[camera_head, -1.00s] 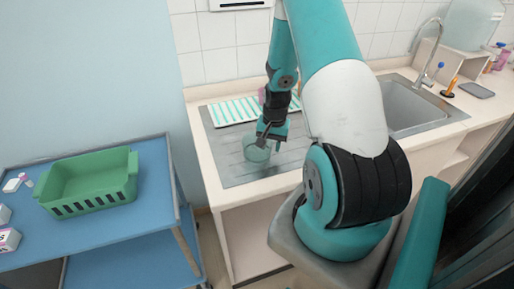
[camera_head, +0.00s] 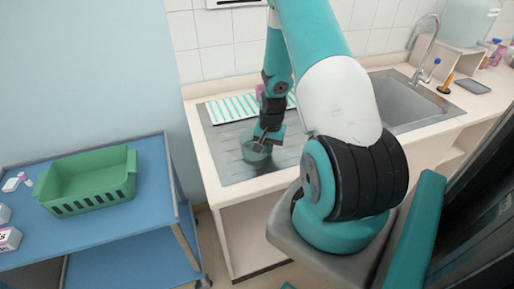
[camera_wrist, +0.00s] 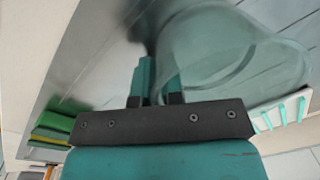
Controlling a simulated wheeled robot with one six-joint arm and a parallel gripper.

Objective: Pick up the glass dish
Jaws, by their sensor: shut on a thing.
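The glass dish (camera_head: 256,155) is a clear, greenish round dish over the grey metal drainboard (camera_head: 236,172) left of the sink. My gripper (camera_head: 262,144) points down at its right rim and is shut on the dish wall. In the wrist view the dish (camera_wrist: 225,50) is large and see-through, with the gripper's fingers (camera_wrist: 158,85) at its left edge. I cannot tell whether the dish still touches the drainboard.
A white rack with green stripes (camera_head: 222,110) lies behind the dish. The sink (camera_head: 405,100) and tap are to the right. A green basket (camera_head: 90,185) stands on a blue cart (camera_head: 150,215) at the left, across a gap.

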